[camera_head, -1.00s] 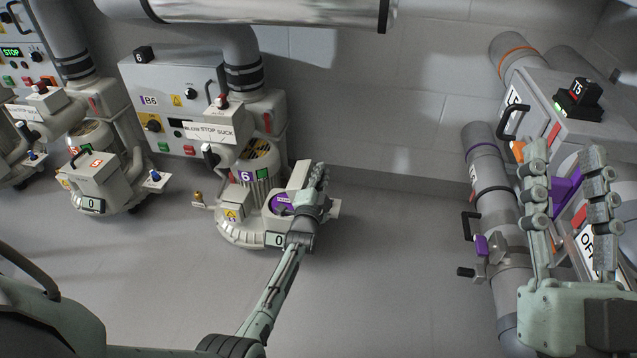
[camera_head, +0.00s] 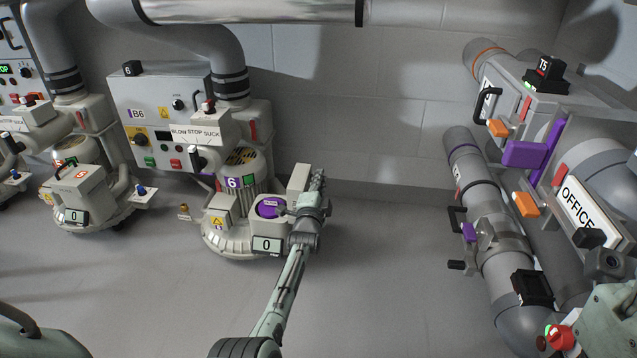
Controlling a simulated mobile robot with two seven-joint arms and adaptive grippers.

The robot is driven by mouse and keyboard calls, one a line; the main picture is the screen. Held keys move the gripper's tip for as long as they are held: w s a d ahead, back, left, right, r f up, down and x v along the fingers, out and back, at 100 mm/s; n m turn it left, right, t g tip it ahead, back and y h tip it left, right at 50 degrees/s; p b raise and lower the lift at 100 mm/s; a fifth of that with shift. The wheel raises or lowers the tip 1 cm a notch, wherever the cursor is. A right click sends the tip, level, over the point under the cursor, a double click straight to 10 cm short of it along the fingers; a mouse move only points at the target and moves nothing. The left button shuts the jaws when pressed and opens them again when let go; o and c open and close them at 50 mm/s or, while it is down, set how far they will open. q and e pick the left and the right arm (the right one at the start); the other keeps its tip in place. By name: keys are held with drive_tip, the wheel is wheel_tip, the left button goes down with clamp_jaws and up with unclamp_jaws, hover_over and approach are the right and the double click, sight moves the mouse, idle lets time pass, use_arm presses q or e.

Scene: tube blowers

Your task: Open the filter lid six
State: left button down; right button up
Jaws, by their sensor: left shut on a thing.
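The blower marked 6 (camera_head: 240,245) stands left of centre against the wall. At its front right is its filter box (camera_head: 266,226), with a round purple part (camera_head: 270,207) exposed in its top. The pale filter lid six (camera_head: 301,177) appears raised at the box's right side. My left gripper (camera_head: 318,190) is shut at the lid's right edge; the fingers hide the exact contact. Only a pale green part of my right arm shows at the bottom right, and its fingers are out of view.
A similar blower (camera_head: 83,195) with its box closed stands to the left. The B6 control panel (camera_head: 150,100) is behind. Large grey pipes (camera_head: 487,205) and an OFFICE sign (camera_head: 580,208) are at the right. The floor between is clear.

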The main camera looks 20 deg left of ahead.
use_arm(q)
drive_tip(key=shift+f, duration=0.35)
drive_tip(key=c, duration=1.6)
unclamp_jaws()
drive_tip(key=shift+r, duration=0.1)
wheel_tip(320, 180, up, 10)
drive_tip(key=shift+s, duration=0.1)
